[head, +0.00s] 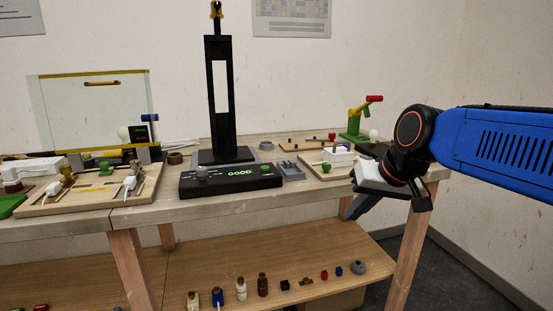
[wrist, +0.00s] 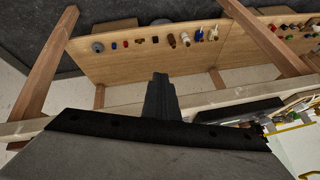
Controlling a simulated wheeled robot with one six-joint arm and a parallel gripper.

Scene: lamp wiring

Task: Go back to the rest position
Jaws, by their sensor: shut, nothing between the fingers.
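My gripper (head: 350,214) hangs at the right front edge of the workbench (head: 240,202) in the head view, pointing down and to the left. Its dark fingers are together with nothing between them. In the wrist view the shut fingers (wrist: 160,80) stand out over the lower shelf (wrist: 140,62), apart from the small items on it. The blue arm comes in from the right.
A wooden board with a white box (head: 338,155) and a green clamp with a red handle (head: 356,122) lie close to my gripper. A black stand (head: 218,95) and a control box (head: 231,181) are at mid-bench. Several bottles and small parts line the lower shelf (head: 330,255).

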